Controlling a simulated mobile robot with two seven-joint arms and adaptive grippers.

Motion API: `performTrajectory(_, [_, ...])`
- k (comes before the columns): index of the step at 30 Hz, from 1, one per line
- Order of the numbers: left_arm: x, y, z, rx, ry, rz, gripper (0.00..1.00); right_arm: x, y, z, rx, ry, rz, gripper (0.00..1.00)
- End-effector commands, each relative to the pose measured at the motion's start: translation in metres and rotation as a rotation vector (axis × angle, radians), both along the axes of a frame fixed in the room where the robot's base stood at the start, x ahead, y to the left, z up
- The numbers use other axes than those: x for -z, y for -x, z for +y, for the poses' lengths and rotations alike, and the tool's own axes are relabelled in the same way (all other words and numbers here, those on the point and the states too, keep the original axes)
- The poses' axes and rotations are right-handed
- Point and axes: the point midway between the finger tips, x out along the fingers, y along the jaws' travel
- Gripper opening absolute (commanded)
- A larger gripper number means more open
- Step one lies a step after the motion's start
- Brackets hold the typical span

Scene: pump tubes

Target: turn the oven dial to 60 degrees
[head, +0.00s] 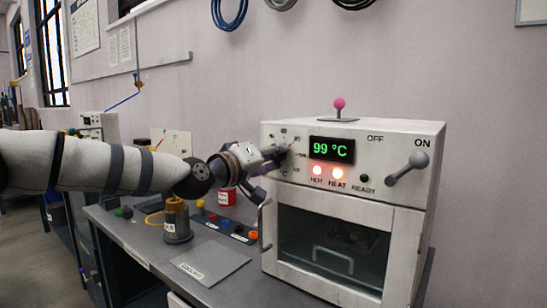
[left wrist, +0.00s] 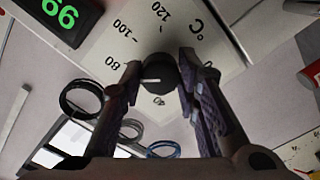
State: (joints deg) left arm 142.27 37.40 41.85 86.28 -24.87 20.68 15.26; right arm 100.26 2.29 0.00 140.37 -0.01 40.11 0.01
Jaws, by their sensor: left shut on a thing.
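The white oven (head: 415,133) stands on the bench, its green display (head: 332,149) reading 99 °C. The black dial (left wrist: 161,72) is between the two fingers of my left gripper (left wrist: 160,80), which is shut on it. Its white mark points left, between the printed 80 and a number below that looks like 40. The 60 label cannot be seen; a finger covers that side. In the head view my left gripper (head: 284,154) is at the oven's upper left front and hides most of the dial. My right gripper is not in view.
The HOT lamp (head: 317,170) and HEAT lamp (head: 338,173) glow; the READY lamp (head: 364,179) is dark. The OFF/ON lever (head: 406,170) sticks out at the right. A brass-coloured pot (head: 177,220) and a flat grey plate (head: 210,262) are on the bench below my left arm.

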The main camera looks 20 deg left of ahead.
Motion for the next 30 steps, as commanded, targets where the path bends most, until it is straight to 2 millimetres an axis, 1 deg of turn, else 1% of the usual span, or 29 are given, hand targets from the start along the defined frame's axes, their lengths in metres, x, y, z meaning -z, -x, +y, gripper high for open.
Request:
performTrajectory(1, [0.004, 0.000, 0.000, 0.002, 0.040, 0.022, 0.01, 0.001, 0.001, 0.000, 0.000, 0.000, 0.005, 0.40])
performTrajectory(9, [0.004, 0.000, -0.001, 0.002, 0.281, 0.109, 0.01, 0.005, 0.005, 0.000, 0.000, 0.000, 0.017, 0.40])
performTrajectory(18, [0.004, 0.000, -0.002, 0.002, 0.510, 0.194, 0.01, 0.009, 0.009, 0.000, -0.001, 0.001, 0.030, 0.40])
performTrajectory(24, [0.003, 0.000, -0.002, 0.003, 0.618, 0.234, 0.01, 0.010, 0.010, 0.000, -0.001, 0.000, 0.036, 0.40])
performTrajectory(30, [0.003, 0.000, -0.003, 0.005, 0.684, 0.258, 0.01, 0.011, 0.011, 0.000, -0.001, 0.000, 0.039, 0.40])
